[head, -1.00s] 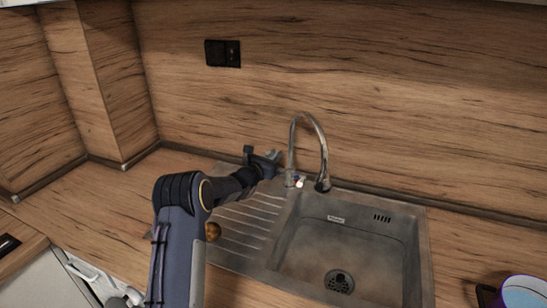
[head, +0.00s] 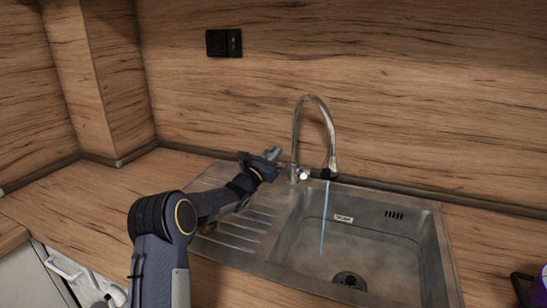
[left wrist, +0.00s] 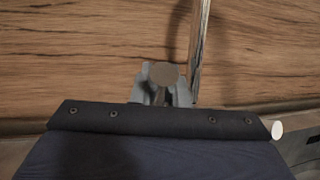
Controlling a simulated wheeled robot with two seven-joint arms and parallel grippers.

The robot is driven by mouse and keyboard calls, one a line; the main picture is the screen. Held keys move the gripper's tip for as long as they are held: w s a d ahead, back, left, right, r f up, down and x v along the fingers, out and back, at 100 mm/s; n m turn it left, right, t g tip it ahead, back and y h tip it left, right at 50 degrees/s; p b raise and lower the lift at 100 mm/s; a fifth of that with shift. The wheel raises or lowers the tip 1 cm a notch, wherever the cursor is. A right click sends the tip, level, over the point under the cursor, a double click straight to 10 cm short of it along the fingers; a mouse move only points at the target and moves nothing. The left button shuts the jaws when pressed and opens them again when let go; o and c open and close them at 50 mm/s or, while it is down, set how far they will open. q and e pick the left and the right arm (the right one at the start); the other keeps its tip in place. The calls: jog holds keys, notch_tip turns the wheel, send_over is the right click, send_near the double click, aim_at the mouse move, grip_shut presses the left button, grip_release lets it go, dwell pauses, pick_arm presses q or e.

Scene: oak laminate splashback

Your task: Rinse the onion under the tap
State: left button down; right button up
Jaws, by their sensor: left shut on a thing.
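The tap (head: 296,135) is a tall curved chrome spout behind the sink, and a thin blue stream of water (head: 323,220) falls from it into the basin (head: 385,245). My left gripper (head: 274,156) is beside the tap's base, on its left. It is shut on what looks like the tap's handle; in the left wrist view a round grey-brown end (left wrist: 163,75) sits between the fingers. The onion (head: 208,228) is a small brown shape on the left edge of the drainboard, mostly hidden behind my left arm. My right gripper is not in view.
The ribbed drainboard (head: 235,238) lies left of the basin, whose drain (head: 349,281) is bare. A dark purple-rimmed vessel (head: 530,288) stands at the lower right edge. A black socket (head: 224,43) is on the wooden splashback. The left counter is clear.

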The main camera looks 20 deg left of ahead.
pick_arm(q)
jog(key=c, duration=1.4)
grip_release()
jog(key=shift+r, duration=0.35)
notch_tip(320, 180, up, 3)
jog(key=shift+f, duration=0.1)
jog(key=s+d+r+b, duration=0.2)
jog(key=s+d+r, duration=0.4)
jog(key=s+r, duration=0.3)
jog(key=s, duration=0.3)
jog(key=shift+s+r+b, duration=0.25)
jog(key=shift+s+b, duration=0.05)
jog(key=shift+s, duration=0.05)
jog(key=shift+d, duration=0.1)
